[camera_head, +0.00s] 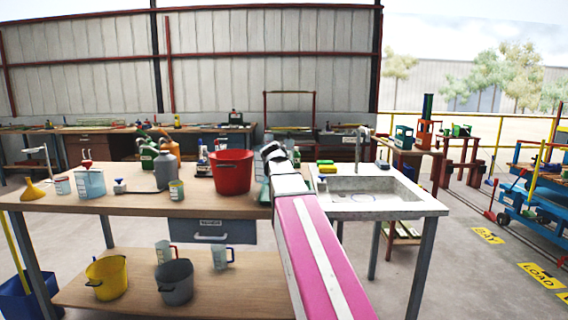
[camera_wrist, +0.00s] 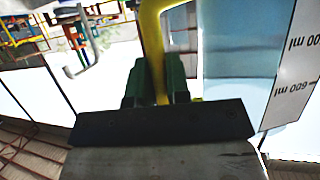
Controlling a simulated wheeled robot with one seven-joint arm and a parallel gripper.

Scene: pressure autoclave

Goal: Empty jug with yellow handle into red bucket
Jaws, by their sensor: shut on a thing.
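The red bucket (camera_head: 232,173) stands upright on the wooden bench, just left of my arm's end in the head view. In the wrist view my gripper (camera_wrist: 160,82) has its green fingers shut on the yellow handle (camera_wrist: 152,35) of the jug. The clear jug (camera_wrist: 235,100) fills the right of that view, with pale blue liquid and a white millilitre label that reads upside down. In the head view my arm hides the fingers and most or all of the jug, so I cannot tell its tilt or its height over the bench there.
A stone sink (camera_head: 365,187) lies right of my arm. A blue-labelled jug (camera_head: 90,183), a yellow funnel (camera_head: 33,191) and grey bottle (camera_head: 168,165) stand on the bench's left. Yellow (camera_head: 106,278) and grey (camera_head: 175,282) buckets sit on the lower shelf.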

